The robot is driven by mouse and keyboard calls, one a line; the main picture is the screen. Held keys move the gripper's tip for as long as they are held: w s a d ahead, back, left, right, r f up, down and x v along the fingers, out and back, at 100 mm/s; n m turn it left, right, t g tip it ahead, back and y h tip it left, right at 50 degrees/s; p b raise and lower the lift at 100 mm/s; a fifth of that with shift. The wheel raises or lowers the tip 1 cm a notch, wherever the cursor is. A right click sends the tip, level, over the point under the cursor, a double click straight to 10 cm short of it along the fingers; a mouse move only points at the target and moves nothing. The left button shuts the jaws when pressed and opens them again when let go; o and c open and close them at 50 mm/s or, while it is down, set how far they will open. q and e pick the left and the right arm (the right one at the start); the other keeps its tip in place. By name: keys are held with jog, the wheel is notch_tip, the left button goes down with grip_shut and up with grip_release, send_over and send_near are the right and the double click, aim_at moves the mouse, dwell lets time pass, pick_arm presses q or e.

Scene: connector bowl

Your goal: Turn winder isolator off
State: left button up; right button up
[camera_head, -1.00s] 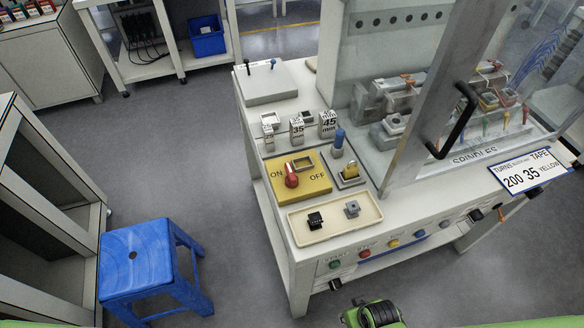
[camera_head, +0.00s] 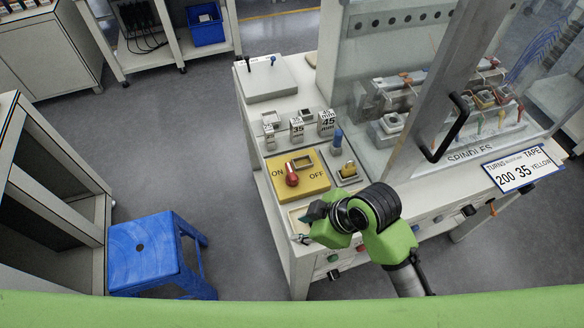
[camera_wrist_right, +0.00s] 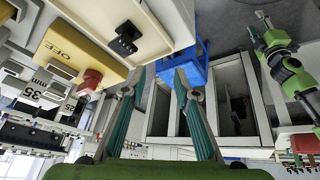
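The isolator is a yellow box (camera_head: 318,186) marked ON at left and OFF at right, on the machine's white top. Its red knob (camera_head: 292,179) sits on the left side, closer to ON. In the right wrist view the yellow box (camera_wrist_right: 75,45) is at upper left, with the red knob (camera_wrist_right: 91,80) beside it. My right gripper (camera_head: 303,222) is in front of the box, over the tray. Its teal fingers (camera_wrist_right: 159,76) are spread apart and empty, clear of the knob. My left arm (camera_wrist_right: 285,70) shows in the right wrist view; its finger state is too small to tell.
A cream tray (camera_head: 297,225) lies under my right gripper, mostly hidden; a black connector (camera_wrist_right: 124,40) is in it. A glass guard with a black handle (camera_head: 446,128) is at right. A blue stool (camera_head: 140,245) stands left.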

jog(key=w+a+r+n+g, duration=0.2)
jog(key=w+a+r+n, duration=0.15)
jog(key=a+n, duration=0.45)
jog(key=n+g+h, duration=0.1)
jog(key=n+h, duration=0.4)
jog(key=n, duration=1.3)
send_near(292, 173)
pick_arm(q)
jog(key=r+p, duration=0.3)
jog(key=shift+s+r, duration=0.1)
jog(key=shift+s, duration=0.25)
pick_arm(e)
notch_tip(292, 173, down, 9)
jog(key=shift+s+d+r, duration=0.1)
jog(key=shift+d, duration=0.05)
grip_shut()
